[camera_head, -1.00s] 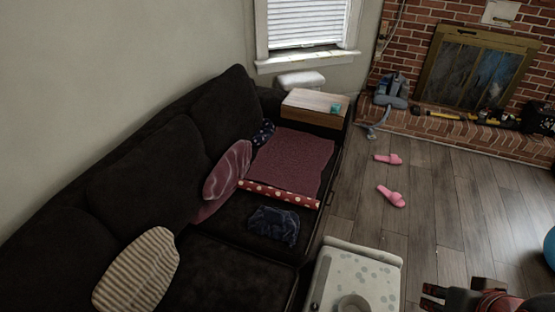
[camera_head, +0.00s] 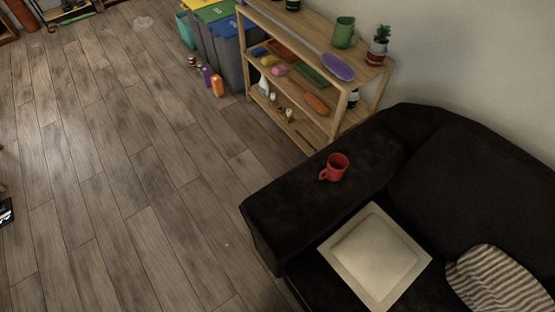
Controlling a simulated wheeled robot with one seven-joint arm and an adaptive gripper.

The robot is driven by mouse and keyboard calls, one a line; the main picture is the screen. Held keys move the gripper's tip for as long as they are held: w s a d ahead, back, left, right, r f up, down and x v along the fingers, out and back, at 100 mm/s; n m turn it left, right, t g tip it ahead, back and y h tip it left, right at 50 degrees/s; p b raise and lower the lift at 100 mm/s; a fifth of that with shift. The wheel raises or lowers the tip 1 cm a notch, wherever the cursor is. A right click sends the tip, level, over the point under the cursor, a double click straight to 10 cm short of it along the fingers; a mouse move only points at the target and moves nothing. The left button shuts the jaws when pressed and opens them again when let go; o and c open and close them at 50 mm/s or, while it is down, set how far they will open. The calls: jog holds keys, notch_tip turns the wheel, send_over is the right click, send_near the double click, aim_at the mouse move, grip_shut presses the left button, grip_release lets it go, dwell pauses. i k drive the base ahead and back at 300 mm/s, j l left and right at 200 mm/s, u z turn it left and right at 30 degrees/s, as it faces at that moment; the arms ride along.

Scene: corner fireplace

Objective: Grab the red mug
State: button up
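A red mug (camera_head: 335,167) stands upright on the flat top of the black sofa's armrest (camera_head: 290,205), near the middle of the picture. Its handle points to the lower left and its open top faces up. Nothing touches it. My gripper does not show in the current view, so I cannot see its position or whether it holds anything.
A wooden shelf (camera_head: 338,120) with a green mug (camera_head: 344,32), a potted plant (camera_head: 379,47) and other items stands behind the armrest. A square pale cushion or tray (camera_head: 374,256) and a striped pillow (camera_head: 497,281) lie on the seat.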

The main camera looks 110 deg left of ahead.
aim_at(338, 164)
jog(key=u, duration=3.1)
jog(key=z, duration=0.95)
jog(key=k+j+z, duration=0.2)
jog(key=j, duration=0.2)
jog(key=j+z, duration=0.25)
jog(key=j, duration=0.15)
jog(key=k+j+z, duration=0.2)
jog(key=j, duration=0.15)
jog(key=i+j, duration=0.3)
jog(key=i+l, duration=0.05)
